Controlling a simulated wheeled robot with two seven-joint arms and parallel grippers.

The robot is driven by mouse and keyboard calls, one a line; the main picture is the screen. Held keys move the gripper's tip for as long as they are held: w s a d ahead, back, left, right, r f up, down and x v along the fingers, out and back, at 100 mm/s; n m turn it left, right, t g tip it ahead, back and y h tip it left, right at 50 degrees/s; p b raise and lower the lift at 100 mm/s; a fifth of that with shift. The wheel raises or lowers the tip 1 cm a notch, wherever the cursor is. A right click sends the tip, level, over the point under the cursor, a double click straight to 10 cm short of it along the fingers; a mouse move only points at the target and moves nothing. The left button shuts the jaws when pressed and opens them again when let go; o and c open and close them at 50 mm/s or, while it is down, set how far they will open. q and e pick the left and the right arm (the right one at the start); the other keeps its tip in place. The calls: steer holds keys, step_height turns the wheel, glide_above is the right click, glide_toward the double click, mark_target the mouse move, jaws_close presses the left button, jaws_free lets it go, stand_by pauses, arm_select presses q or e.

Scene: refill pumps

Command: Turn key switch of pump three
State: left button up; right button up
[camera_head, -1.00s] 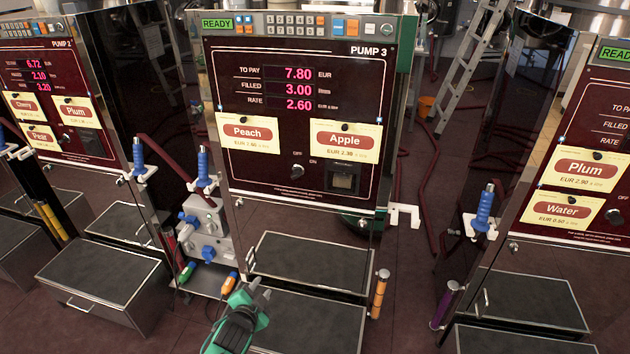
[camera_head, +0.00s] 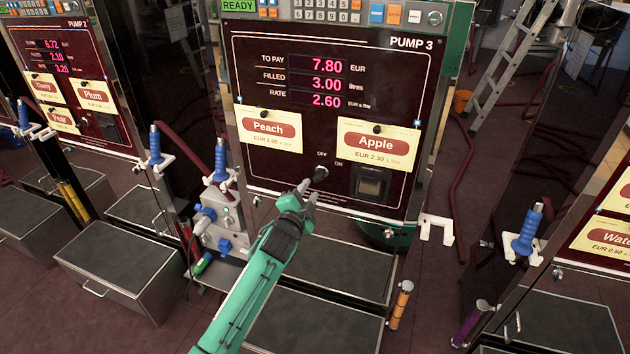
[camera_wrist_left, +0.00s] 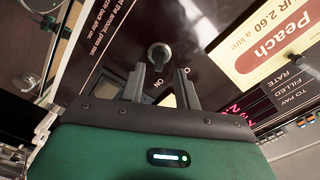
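The key switch (camera_head: 321,172) of pump three is a small dark knob with a metal collar, low on the dark red panel (camera_head: 300,135) between the marks OFF and ON. It also shows in the wrist view (camera_wrist_left: 159,52), just beyond the fingertips. Which mark it points to I cannot tell. My left gripper (camera_head: 306,188), on a green arm, is just below and in front of the switch in the head view. In the wrist view its two grey fingers (camera_wrist_left: 160,70) are apart, with nothing between them, and the switch lies ahead of the gap. My right gripper is not in view.
A square coin-slot-like unit (camera_head: 370,184) sits right of the switch. Peach (camera_head: 268,128) and Apple (camera_head: 376,142) cards hang above. White hooks (camera_head: 437,228) stick out at the panel's right. A blue nozzle (camera_head: 221,160) stands at the left. Metal steps (camera_head: 345,265) lie below.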

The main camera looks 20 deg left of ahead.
mark_target(315, 181)
arm_select(q)
steer(key=shift+w+d, duration=0.1)
steer(key=shift+w, duration=2.5)
jaws_close()
